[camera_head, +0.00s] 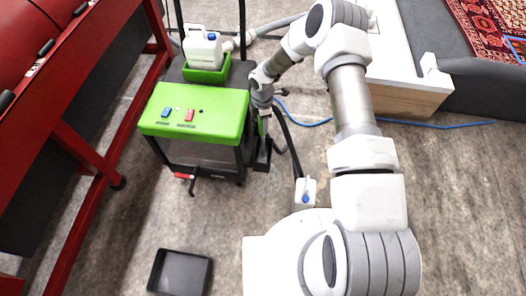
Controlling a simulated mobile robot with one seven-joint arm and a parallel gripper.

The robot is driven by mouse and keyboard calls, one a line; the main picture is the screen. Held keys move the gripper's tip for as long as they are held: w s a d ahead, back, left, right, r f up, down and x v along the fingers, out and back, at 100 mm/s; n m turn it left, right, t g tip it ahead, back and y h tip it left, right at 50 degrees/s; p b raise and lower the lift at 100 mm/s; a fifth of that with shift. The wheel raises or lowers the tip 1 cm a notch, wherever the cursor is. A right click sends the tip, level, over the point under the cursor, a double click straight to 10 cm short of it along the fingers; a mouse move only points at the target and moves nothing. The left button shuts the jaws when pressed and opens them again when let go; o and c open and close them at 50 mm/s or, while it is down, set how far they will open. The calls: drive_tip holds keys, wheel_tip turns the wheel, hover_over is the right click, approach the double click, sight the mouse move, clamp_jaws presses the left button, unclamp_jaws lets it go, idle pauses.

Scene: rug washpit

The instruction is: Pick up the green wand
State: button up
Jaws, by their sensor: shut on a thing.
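My arm reaches from the lower right over the top and down to the side of a green-topped machine (205,108). My gripper (264,112) is beside the machine's right side, small and partly hidden by its own wrist. It is shut on a slim upright piece, the green wand (262,127), of which only a little green shows. The wand's lower part is by a black holder (262,155) at the machine's side, and I cannot tell whether it is still seated there. A black hose hangs just to the right.
A white jug (202,48) stands in a green tray (207,74) behind the machine. A red frame (95,150) runs along the left. A blue hose (435,123) crosses the right.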

clamp_jaws()
drive_tip(key=shift+r, duration=0.1)
